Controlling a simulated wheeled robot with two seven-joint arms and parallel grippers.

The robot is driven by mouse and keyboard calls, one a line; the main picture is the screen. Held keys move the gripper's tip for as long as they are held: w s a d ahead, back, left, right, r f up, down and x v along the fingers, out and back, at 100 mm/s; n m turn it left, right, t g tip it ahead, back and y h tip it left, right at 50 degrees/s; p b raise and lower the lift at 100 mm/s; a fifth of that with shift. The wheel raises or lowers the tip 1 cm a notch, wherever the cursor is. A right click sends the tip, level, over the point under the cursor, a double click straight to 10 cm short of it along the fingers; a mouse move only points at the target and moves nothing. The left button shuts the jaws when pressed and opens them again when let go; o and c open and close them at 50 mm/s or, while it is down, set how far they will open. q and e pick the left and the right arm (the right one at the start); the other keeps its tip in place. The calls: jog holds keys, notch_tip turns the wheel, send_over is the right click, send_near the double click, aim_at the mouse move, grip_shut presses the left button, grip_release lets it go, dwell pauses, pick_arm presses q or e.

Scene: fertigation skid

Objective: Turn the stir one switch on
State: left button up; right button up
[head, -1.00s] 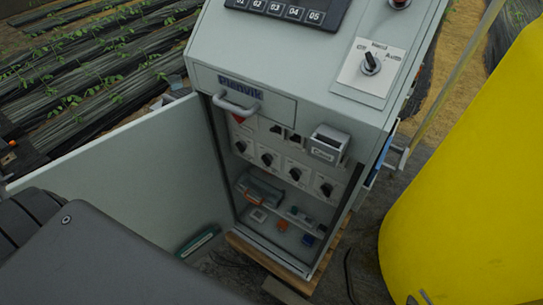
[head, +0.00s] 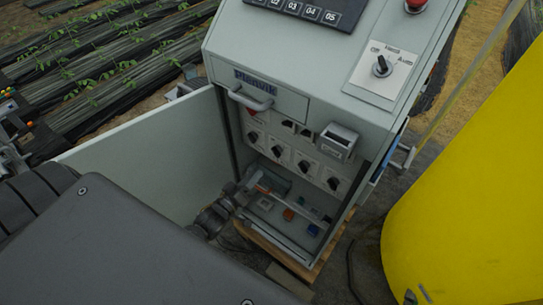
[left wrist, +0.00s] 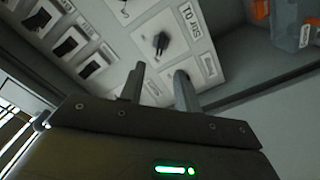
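A row of several dark rotary switches sits on the panel inside the open cabinet (head: 222,66). They include the leftmost switch (head: 252,137) and the rightmost switch (head: 333,184) in the head view. My left gripper (head: 262,188) is in the cabinet opening, below the row. In the left wrist view its two fingers (left wrist: 160,86) are apart with nothing between them. A black switch knob (left wrist: 161,43) on a white plate lies just beyond the fingertips, apart from them. A label (left wrist: 192,20) beside it appears upside down and seems to read STIR 01. My right gripper is out of view.
The cabinet door (head: 150,155) stands open on the left. A drawer handle (head: 250,100) juts out above the opening. A grey box (head: 338,142) sticks out above the switches at right. A yellow tank (head: 470,200) fills the right side.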

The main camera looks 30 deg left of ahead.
aim_at(275, 154)
pick_arm(q)
jog(key=w, duration=0.3)
jog(key=w+d+p, duration=0.1)
jog(key=w, duration=0.3)
jog(key=w+p, duration=0.1)
jog(key=w, duration=0.2)
jog(key=shift+w+d+f, duration=0.1)
jog(key=shift+w+d, duration=0.15)
jog(key=shift+w, duration=0.1)
grip_shut()
